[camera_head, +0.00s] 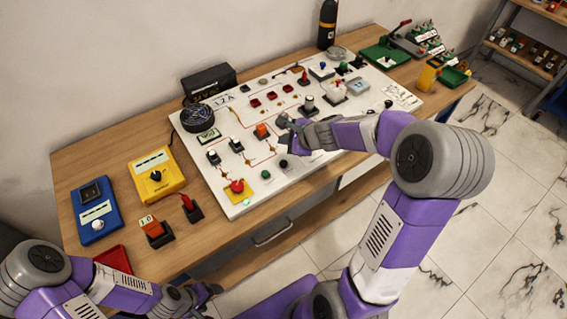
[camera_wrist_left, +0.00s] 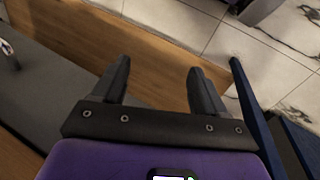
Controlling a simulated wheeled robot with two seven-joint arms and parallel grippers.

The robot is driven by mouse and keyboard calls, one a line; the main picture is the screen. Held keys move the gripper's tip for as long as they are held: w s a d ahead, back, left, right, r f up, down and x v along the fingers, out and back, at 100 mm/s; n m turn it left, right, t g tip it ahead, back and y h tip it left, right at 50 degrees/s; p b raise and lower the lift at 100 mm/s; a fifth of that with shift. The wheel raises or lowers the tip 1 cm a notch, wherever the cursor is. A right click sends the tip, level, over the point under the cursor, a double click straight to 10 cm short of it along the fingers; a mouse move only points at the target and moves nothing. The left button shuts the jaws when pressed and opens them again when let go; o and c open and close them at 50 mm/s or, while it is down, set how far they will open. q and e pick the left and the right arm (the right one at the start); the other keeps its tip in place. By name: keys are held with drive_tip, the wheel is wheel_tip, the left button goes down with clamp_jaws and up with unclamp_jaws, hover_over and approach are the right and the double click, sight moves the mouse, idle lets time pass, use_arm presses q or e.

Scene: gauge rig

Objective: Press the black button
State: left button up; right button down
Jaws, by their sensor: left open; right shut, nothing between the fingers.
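The white panel (camera_head: 222,178) lies on the wooden table, full of switches, knobs and wiring lines. A small round black button (camera_head: 283,163) sits near its front edge, beside a green button (camera_head: 265,174). My right gripper (camera_head: 284,130) is shut and empty over the panel, a little behind the black button in the picture; its height above the panel is hard to judge. My left gripper (camera_head: 209,296) is low at the table's front, away from the panel. In the left wrist view it (camera_wrist_left: 158,80) is open and empty, with table edge and floor beyond.
A red button on a yellow base (camera_head: 237,187) is at the panel's front left corner. A blue box (camera_head: 95,210), a yellow box (camera_head: 156,174) and a red tray (camera_head: 113,259) stand on the left. A black bottle (camera_head: 327,24) stands behind.

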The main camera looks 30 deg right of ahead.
sight(285, 165)
drive_tip(key=shift+f+b, duration=3.7)
drive_tip(key=shift+f, duration=0.3)
drive_tip(key=shift+f+b, duration=0.4)
drive_tip(key=shift+f+b, duration=0.55)
drive_tip(key=shift+r, duration=0.15)
drive_tip(key=shift+r+p, duration=0.8)
drive_tip(key=shift+p, duration=0.1)
wheel_tip(285, 165, up, 5)
drive_tip(key=p, duration=0.5)
drive_tip(key=shift+r, duration=0.1)
